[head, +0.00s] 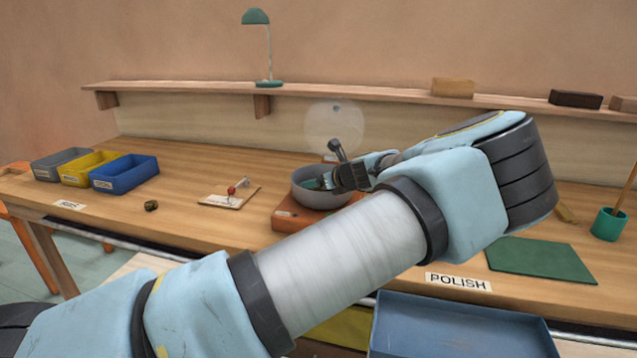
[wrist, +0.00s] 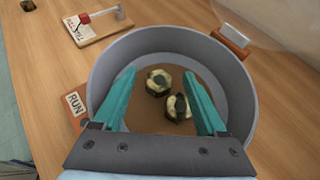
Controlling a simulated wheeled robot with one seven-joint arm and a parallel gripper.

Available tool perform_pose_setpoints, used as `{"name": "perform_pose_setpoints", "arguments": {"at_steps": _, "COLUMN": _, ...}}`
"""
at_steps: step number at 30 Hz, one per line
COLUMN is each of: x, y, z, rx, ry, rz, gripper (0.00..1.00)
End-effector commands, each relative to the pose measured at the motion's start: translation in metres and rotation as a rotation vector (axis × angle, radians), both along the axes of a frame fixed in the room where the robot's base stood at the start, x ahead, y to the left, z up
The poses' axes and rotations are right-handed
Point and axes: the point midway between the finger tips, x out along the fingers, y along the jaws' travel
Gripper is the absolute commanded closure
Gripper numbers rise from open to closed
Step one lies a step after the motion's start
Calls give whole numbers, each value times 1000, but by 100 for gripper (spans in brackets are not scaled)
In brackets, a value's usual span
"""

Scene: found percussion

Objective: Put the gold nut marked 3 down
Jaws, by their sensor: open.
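A grey round bowl (head: 306,192) sits on an orange-brown base (head: 290,217) on the bench. In the wrist view, two gold nuts (wrist: 158,82) (wrist: 178,107) with dark centres lie on the brown floor of the bowl (wrist: 243,85). I cannot read a number on either. My gripper (wrist: 160,98) has its teal fingers apart and reaches down inside the bowl, with both nuts seen between the fingers. Nothing appears held. Another small gold nut (head: 151,205) lies on the bench left of the bowl; its marking is unreadable.
A small board with a red-ended lever (head: 229,197) stands left of the bowl. Grey (head: 60,163), yellow (head: 90,169) and blue (head: 125,173) trays are at the far left. A green mat (head: 541,260) and green cup (head: 608,224) are at the right.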

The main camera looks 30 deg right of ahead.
Motion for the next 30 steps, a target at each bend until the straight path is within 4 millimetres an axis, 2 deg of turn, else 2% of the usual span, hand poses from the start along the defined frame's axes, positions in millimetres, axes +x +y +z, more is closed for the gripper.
{"name": "perform_pose_setpoints", "arguments": {"at_steps": 5, "x": 0, "y": 1, "z": 0, "rx": 2, "ry": 1, "rz": 1, "gripper": 26}}
{"name": "perform_pose_setpoints", "arguments": {"at_steps": 9, "x": 0, "y": 1, "z": 15, "rx": 0, "ry": 0, "rz": 1, "gripper": 26}}
{"name": "perform_pose_setpoints", "arguments": {"at_steps": 11, "x": -12, "y": -2, "z": 14, "rx": -2, "ry": 1, "rz": -3, "gripper": 26}}
{"name": "perform_pose_setpoints", "arguments": {"at_steps": 21, "x": -76, "y": -9, "z": 50, "rx": -3, "ry": 1, "rz": -3, "gripper": 26}}
{"name": "perform_pose_setpoints", "arguments": {"at_steps": 25, "x": -93, "y": -10, "z": 60, "rx": -1, "ry": 1, "rz": -1, "gripper": 26}}
{"name": "perform_pose_setpoints", "arguments": {"at_steps": 30, "x": -103, "y": -11, "z": 67, "rx": 0, "ry": 0, "rz": 0, "gripper": 26}}
